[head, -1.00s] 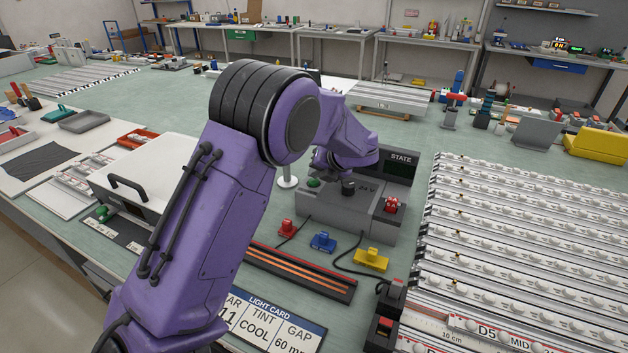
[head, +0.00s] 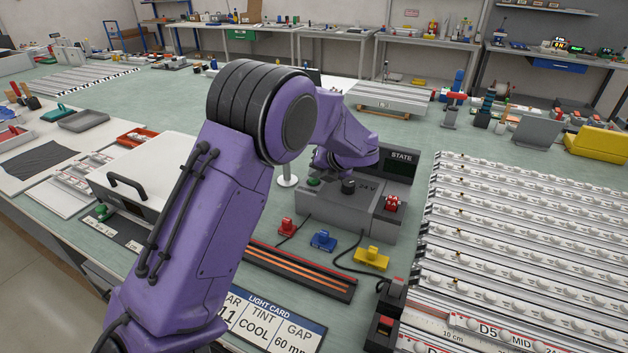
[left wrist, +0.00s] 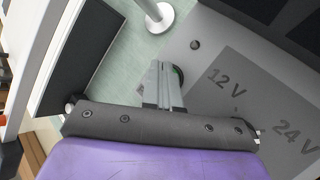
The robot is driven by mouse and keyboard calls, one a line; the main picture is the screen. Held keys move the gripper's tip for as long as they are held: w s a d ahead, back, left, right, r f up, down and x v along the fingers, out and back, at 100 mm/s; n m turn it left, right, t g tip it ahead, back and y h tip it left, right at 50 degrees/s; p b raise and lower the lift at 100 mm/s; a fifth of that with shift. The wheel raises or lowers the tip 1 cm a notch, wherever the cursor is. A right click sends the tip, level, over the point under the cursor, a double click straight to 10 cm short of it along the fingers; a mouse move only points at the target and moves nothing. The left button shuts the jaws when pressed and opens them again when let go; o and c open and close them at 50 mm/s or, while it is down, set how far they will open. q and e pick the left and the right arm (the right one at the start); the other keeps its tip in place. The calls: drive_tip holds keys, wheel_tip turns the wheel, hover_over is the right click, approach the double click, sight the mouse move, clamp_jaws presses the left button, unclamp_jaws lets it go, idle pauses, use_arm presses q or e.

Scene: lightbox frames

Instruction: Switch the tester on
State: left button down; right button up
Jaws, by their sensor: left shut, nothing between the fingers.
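The tester (head: 365,218) is a grey box on the bench with a dark STATE screen (head: 401,168) at its back; I can read no text lit on the screen. A green button (head: 313,183) is on its left side, a black knob (head: 348,187) is near the middle and a red part (head: 391,204) is at the right. In the left wrist view, 12 V and 24 V are marked on the panel (left wrist: 235,95). My left gripper (left wrist: 161,66) is shut and empty, its fingers partly covering the green button (left wrist: 179,74). I cannot tell whether they touch it. My right gripper is out of view.
Red (head: 287,227), blue (head: 323,241) and yellow (head: 370,258) plugs lie in front of the tester. A light card (head: 272,322) lies nearer. Long racks of white lamps (head: 520,240) fill the right. A white lidded box (head: 145,175) stands at left.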

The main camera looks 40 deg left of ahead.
sight(316, 180)
use_arm(q)
drive_tip(key=shift+f, duration=0.15)
drive_tip(key=shift+r, duration=0.35)
idle(0.3)
wheel_tip(316, 180, up, 6)
drive_tip(key=p, duration=0.4)
drive_tip(key=shift+r+p, duration=0.1)
drive_tip(key=shift+p, duration=0.25)
